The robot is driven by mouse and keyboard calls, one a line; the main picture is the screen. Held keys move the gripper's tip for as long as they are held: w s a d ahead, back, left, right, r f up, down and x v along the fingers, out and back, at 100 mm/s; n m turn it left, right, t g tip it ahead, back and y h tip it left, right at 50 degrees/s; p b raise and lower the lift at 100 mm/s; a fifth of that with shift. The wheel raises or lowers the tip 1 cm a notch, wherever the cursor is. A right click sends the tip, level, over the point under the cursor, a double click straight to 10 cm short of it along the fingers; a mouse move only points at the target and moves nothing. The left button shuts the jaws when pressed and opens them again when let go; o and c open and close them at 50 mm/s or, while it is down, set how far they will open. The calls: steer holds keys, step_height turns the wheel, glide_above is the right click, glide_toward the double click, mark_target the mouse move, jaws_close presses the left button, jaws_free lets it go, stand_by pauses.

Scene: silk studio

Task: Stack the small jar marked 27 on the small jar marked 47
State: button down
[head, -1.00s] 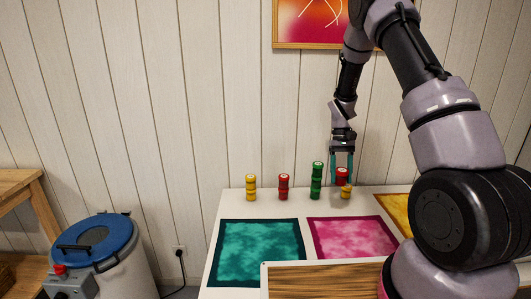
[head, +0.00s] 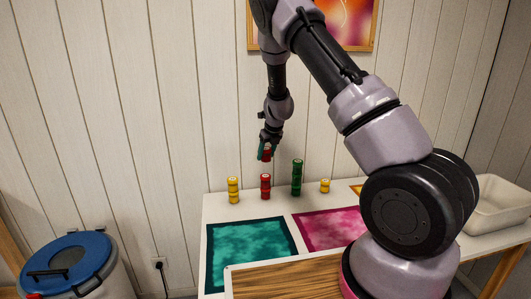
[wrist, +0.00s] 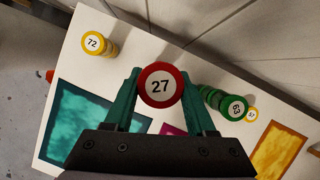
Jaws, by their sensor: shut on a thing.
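My gripper (head: 266,148) is shut on the small red jar marked 27 (wrist: 161,86), whose white lid faces the wrist camera. In the head view this jar (head: 267,155) hangs upright, or nearly so, a little above a red stack (head: 265,186) on the table, with a gap between them. In the wrist view the held jar and gripper hide what is straight below. No lid marked 47 can be read in either view, so I cannot tell from a number which jar it is.
A yellow stack marked 72 (wrist: 95,43) stands left of the red stack. To its right stand a tall green stack marked 63 (wrist: 232,107) and a short yellow jar (head: 325,186). Teal (head: 250,246) and pink (head: 330,228) dyed cloths lie in front.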

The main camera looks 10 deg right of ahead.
mark_target(266, 176)
steer(key=shift+w+r+m+h, duration=0.15)
steer(key=shift+w+m+h, duration=0.2)
steer(key=shift+m, duration=0.55)
steer(key=shift+f, duration=3.35)
steer(key=shift+f, duration=0.45)
steer(key=shift+c, duration=0.7)
jaws_free()
